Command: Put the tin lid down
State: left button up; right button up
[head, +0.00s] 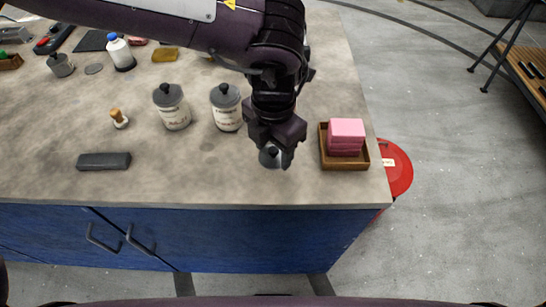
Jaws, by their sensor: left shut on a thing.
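My left gripper (276,154) comes down over the front right part of the worktop. It is shut on a small grey tin lid (267,160), which the fingers partly hide. The lid is at or just above the worktop (215,176); I cannot tell whether it touches. Two pale labelled tins, a left one (175,117) and a right one (229,119), stand left of the gripper, both with grey knobbed lids on. My right gripper is not in view.
A wooden tray (347,166) with pink blocks (346,132) stands close right of the gripper. A dark block (104,161) and a small wooden-handled brush (119,119) lie left. A blue-capped bottle (121,54) stands farther back. The worktop's front edge is near; bare worktop lies left of the lid.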

aim_at(273, 153)
pick_arm(q)
notch_tip(273, 153, down, 4)
jog(key=shift+f, duration=0.2)
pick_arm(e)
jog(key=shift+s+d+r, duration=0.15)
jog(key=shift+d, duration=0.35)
pick_arm(q)
jog(key=o, duration=1)
jog(key=shift+f, duration=0.15)
jog(key=shift+c, duration=0.2)
jog(key=shift+r, duration=0.6)
notch_tip(273, 153, up, 11)
jog(key=shift+r+b, duration=0.15)
jog(key=shift+b, duration=0.35)
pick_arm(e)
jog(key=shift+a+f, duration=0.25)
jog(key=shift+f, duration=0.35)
